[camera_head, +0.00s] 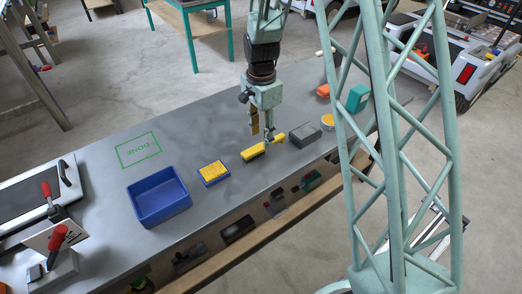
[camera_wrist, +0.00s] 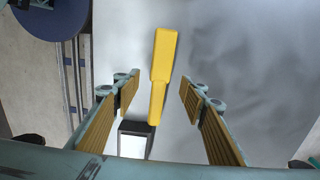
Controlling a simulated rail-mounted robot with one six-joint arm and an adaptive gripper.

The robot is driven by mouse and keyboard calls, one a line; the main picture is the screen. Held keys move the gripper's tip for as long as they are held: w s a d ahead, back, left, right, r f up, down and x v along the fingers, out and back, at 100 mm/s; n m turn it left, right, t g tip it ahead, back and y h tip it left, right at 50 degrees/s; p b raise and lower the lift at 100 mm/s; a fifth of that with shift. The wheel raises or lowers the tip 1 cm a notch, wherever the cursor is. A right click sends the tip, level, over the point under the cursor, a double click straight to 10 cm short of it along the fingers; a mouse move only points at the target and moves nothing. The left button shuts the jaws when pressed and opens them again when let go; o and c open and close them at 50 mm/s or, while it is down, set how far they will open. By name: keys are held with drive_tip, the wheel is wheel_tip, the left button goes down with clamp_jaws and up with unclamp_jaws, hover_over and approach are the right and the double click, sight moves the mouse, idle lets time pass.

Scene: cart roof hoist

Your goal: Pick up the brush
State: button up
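The yellow brush (camera_head: 253,153) lies on the grey workbench top, its handle partly hidden behind my fingers in the head view. In the wrist view, a yellow brush (camera_wrist: 164,55) shows a wide part at the top and a narrower part running down between my fingers. My gripper (camera_head: 262,136) points down over the brush. In the wrist view, the fingers of my gripper (camera_wrist: 160,92) are spread wide on either side of the brush, with a gap on both sides. Nothing is held.
A grey block (camera_head: 304,135) is right of the brush. A blue-edged yellow pad (camera_head: 213,172) and an open blue bin (camera_head: 159,208) are to the left. A round yellow-topped tin (camera_head: 327,122) and a teal box (camera_head: 357,98) stand further right. A green outlined square (camera_head: 138,150) is clear.

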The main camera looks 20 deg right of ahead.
sight(261, 146)
drive_tip(key=shift+f, duration=0.85)
drive_tip(key=shift+f, duration=0.1)
drive_tip(key=shift+f+b, duration=0.95)
drive_tip(key=shift+f, duration=1.6)
drive_tip(key=shift+c, duration=0.6)
drive_tip(key=c, duration=0.9)
drive_tip(key=shift+r, duration=0.15)
drive_tip(key=shift+r+p, duration=0.6)
drive_tip(key=shift+r, duration=1.05)
drive_tip(key=s, duration=0.5)
drive_tip(key=s+r+p, duration=0.1)
drive_tip(key=s, duration=1)
drive_tip(key=shift+r+p, duration=0.25)
drive_tip(key=shift+p, duration=0.15)
drive_tip(key=shift+o, duration=0.5)
